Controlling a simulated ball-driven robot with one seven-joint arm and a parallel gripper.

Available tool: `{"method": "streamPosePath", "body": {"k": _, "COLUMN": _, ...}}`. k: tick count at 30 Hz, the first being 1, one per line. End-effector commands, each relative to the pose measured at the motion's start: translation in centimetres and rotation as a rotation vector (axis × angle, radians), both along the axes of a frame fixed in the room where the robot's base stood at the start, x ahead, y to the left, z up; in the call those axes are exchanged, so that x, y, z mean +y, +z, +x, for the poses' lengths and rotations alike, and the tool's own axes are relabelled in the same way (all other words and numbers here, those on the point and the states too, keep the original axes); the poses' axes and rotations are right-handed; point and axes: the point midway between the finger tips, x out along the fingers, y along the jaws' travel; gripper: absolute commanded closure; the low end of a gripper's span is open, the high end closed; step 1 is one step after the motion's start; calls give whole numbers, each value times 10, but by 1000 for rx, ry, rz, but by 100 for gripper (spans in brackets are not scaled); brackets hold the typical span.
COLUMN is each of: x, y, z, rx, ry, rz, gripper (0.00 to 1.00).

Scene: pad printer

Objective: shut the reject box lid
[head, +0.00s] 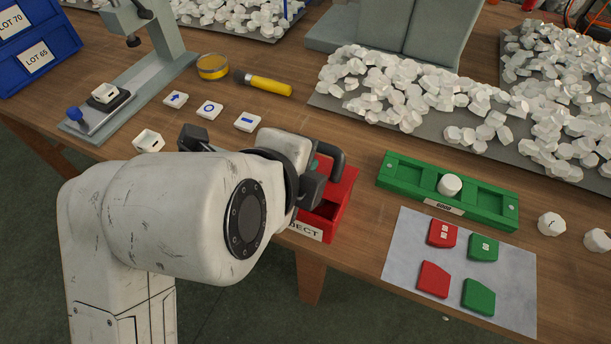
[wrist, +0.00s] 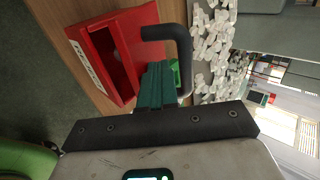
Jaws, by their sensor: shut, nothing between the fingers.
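The red reject box (head: 318,222) stands at the table's front edge, its white label facing front and partly covered by my arm. Its front part is open from above, and the hollow inside shows. In the wrist view the red box (wrist: 103,62) is at upper left, with its dark opening visible. A red panel (head: 345,180) rises at the box's back right; it looks like the raised lid, mostly hidden by my gripper. My gripper (head: 318,168) is shut and empty, above and close to the box. Its green fingers (wrist: 156,84) show beside the box; I cannot tell whether they touch it.
A dark curved bar (wrist: 180,45) crosses near the fingers. Right of the box are a green fixture (head: 490,200) with a white cap and a grey sheet (head: 405,250) with red and green pieces. White parts are heaped behind (head: 390,95). Printed tiles (head: 209,109) lie left.

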Motion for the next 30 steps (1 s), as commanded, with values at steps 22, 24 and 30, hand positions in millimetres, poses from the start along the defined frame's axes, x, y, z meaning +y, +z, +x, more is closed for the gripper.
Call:
{"method": "streamPosePath", "body": {"k": 22, "x": 6, "y": -40, "z": -18, "rx": -371, "ry": -2, "rz": -135, "gripper": 100}}
{"method": "streamPosePath", "body": {"k": 24, "x": 6, "y": -41, "z": -18, "rx": -391, "ry": -2, "rz": -142, "gripper": 100}}
{"method": "streamPosePath", "body": {"k": 30, "x": 6, "y": -42, "z": -20, "rx": -430, "ry": -2, "rz": -157, "gripper": 100}}
